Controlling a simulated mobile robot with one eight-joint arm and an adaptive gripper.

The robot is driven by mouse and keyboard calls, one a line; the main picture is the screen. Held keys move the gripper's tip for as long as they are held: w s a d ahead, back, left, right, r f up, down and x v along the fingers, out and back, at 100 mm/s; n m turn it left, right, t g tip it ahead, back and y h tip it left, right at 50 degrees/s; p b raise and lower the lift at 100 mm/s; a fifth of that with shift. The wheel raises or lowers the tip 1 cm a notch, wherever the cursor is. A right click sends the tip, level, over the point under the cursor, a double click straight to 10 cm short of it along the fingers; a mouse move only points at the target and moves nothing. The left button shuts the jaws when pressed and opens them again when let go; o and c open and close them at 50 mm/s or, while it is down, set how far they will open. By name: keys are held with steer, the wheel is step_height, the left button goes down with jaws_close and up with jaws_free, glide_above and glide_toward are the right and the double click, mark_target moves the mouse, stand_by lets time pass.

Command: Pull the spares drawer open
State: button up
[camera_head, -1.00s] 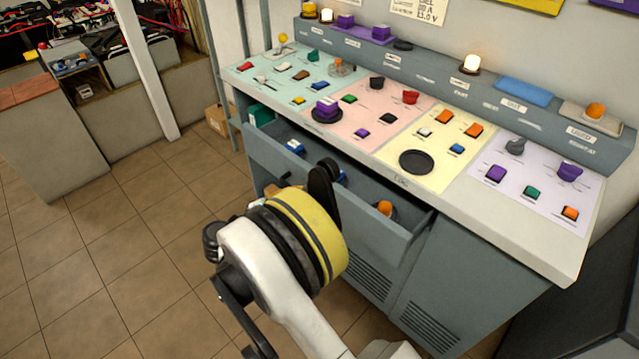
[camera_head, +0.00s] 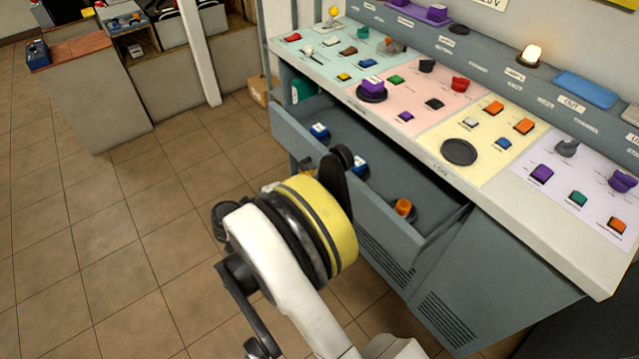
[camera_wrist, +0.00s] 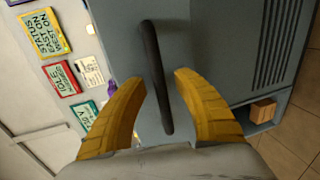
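The spares drawer (camera_head: 381,216) is a grey drawer under the counter, standing partly pulled out. Its inside shows a blue-and-white block (camera_head: 320,131), another blue block (camera_head: 360,166) and an orange item (camera_head: 403,207). In the wrist view, its dark bar handle (camera_wrist: 152,50) crosses in front of the grey drawer front (camera_wrist: 192,35). My gripper (camera_wrist: 160,82) has its two yellow fingers spread on either side of the handle, with a visible gap. In the head view my wrist hides the fingers and part of the drawer front.
The counter (camera_head: 452,177) above the drawer carries coloured panels with several buttons, knobs and dark discs. A cabinet with vents (camera_head: 447,318) stands below. A white post (camera_head: 198,50) and a cardboard box (camera_head: 260,90) are to the left. The tiled floor (camera_head: 110,230) at left is clear.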

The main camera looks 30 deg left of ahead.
steer(key=v, duration=1.2)
stand_by(0.5)
